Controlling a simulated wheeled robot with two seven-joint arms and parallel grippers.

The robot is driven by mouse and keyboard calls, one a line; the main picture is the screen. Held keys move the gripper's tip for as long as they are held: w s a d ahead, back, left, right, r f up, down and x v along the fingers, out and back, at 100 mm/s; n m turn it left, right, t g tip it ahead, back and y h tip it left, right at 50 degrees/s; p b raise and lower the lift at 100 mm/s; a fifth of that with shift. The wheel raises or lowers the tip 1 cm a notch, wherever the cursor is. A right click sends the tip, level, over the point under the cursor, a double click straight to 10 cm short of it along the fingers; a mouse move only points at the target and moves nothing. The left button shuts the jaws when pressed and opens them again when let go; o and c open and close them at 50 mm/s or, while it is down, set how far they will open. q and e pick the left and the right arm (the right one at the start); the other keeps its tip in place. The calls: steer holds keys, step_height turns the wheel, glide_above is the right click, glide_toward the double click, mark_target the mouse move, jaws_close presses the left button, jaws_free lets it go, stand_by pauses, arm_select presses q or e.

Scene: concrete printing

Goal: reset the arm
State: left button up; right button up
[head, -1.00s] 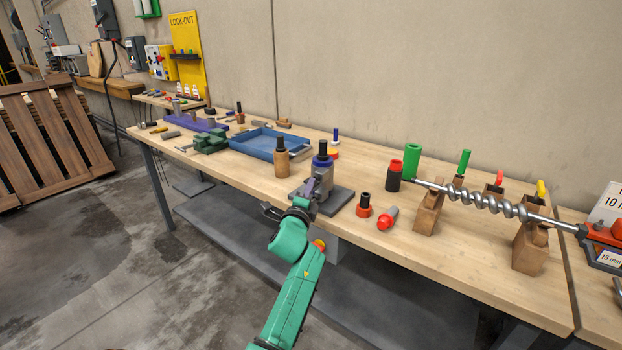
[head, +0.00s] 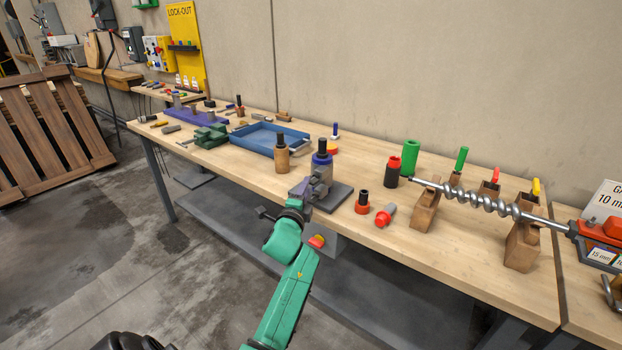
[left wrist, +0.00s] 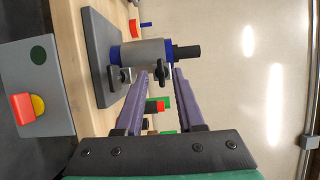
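My left arm is green and comes in from the bottom of the head view. Its left gripper (head: 306,190) is beside a grey cylinder device (head: 321,167) with a blue band and a black top, which stands upright on a dark grey base plate (head: 335,198) at the bench's front edge. In the left wrist view my two purple fingers (left wrist: 167,72) are apart, with a gap between them. The cylinder (left wrist: 148,52) is just beyond the tips; I cannot tell whether they touch it. My right gripper does not show.
A box with a red button (head: 316,241) sits below the front edge. Floor space is open at left.

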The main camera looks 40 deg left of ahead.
arm_select(q)
steer(key=shift+s+r, duration=0.1)
steer(key=shift+s, duration=1.1)
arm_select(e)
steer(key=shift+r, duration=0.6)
arm_select(q)
steer(key=shift+w, duration=0.1)
